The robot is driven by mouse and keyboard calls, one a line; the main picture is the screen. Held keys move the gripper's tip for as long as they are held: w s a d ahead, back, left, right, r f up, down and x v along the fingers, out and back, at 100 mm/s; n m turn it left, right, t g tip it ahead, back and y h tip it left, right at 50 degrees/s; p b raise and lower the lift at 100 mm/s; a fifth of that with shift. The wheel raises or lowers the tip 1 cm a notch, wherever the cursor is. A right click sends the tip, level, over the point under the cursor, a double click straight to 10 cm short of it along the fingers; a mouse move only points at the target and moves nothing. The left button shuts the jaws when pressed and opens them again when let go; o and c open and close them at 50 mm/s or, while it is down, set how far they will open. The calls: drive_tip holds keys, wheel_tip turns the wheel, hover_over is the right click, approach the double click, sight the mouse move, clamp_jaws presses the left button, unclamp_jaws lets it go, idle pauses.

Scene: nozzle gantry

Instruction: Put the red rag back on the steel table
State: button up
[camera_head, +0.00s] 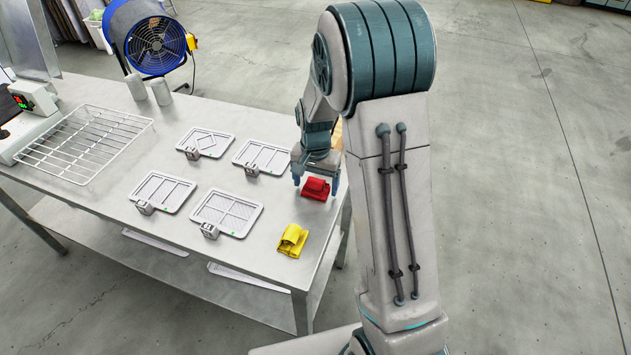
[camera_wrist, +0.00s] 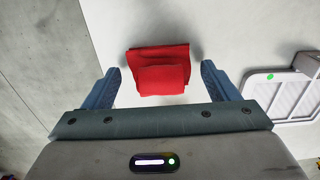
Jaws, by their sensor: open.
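The red rag (camera_head: 316,188) lies folded on the steel table (camera_head: 180,229), near the table's right edge. It also shows in the wrist view (camera_wrist: 158,70), where it sits between and a little beyond the two blue fingertips. My gripper (camera_head: 315,186) is open above the rag, with its fingers on either side; it also shows in the wrist view (camera_wrist: 160,88) with nothing held. I cannot tell how far the fingertips are above the table top.
A yellow rag (camera_head: 292,240) lies nearer the front right corner. Several grey trays (camera_head: 227,213) with small blocks cover the middle of the table. A wire rack (camera_head: 84,143) and two grey cylinders (camera_head: 161,92) stand further left. A blue fan (camera_head: 153,44) is behind the table.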

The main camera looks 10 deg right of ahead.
sight(316, 181)
wheel_tip(316, 181, up, 11)
drive_tip(key=s+r+n+t, duration=0.1)
drive_tip(key=s+r+n, duration=0.1)
drive_tip(key=s, duration=0.9)
drive_tip(key=s+r+n+t, duration=0.2)
drive_tip(key=s+r+n, duration=0.1)
drive_tip(key=s, duration=0.7)
drive_tip(key=shift+s+n+b, duration=0.3)
drive_tip(key=shift+s+n, duration=0.1)
drive_tip(key=shift+n, duration=0.5)
